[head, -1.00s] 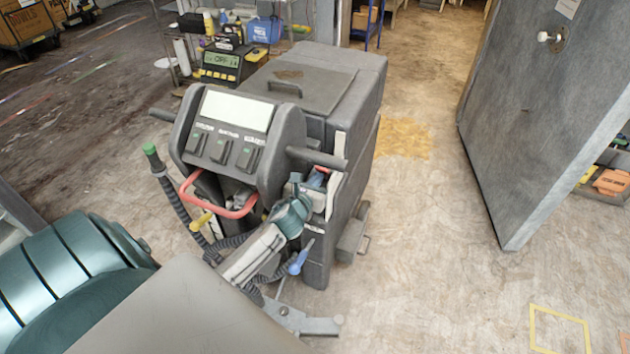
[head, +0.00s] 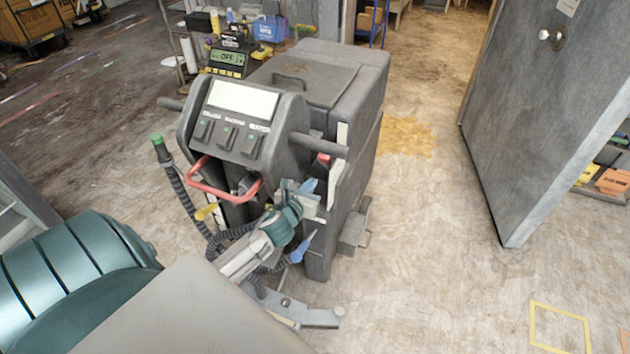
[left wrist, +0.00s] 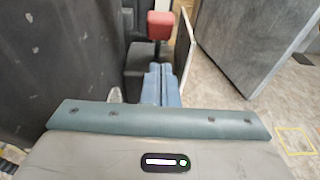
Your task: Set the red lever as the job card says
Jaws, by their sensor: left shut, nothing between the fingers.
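The red lever shows in the left wrist view as a red block knob (left wrist: 160,24) on a dark stem, beside the dark machine side. In the head view a small red part (head: 323,158) shows just under the machine's right handle, mostly hidden. My left gripper (head: 308,186) is at the machine's right front, just below that red part. Its blue fingers (left wrist: 161,84) are shut and empty, pointing toward the red knob with a gap between. I cannot make out a readable job card. My right gripper is not in view.
The grey machine (head: 310,75) has a red U-shaped bar (head: 222,190) and a blue lever (head: 302,245) low in front. A display reading OFF (head: 228,58) stands behind it. A grey door (head: 535,110) stands open at right. Floor between is clear.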

